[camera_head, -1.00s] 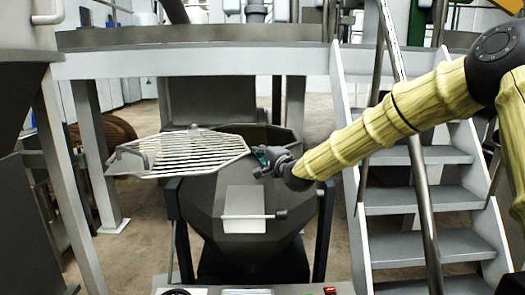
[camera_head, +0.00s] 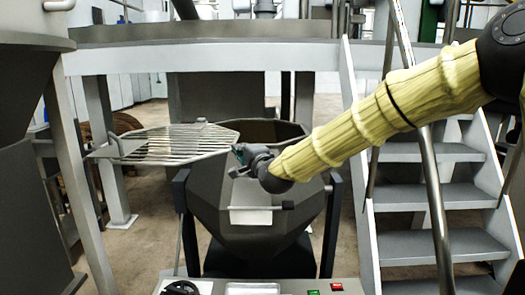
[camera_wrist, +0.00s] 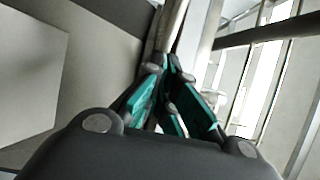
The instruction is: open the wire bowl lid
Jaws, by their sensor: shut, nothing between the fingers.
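The wire bowl lid (camera_head: 180,143), a flat grid of pale metal bars with a handle on its left end, sits off to the left of the dark faceted bowl (camera_head: 258,215). Part of the bowl's opening (camera_head: 268,131) shows uncovered behind and to the right of the lid. My gripper (camera_head: 238,151) is at the lid's right edge, above the bowl's front rim; whether it touches the lid is unclear. In the wrist view my gripper (camera_wrist: 172,72) has its teal-padded fingers shut and empty, with a metal bar (camera_wrist: 170,25) just beyond the tips.
White stairs with a rail (camera_head: 430,190) stand to the right. A raised platform (camera_head: 210,60) spans behind the bowl. A large dark vessel (camera_head: 30,80) stands at the left. A control panel (camera_head: 262,287) lies in front.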

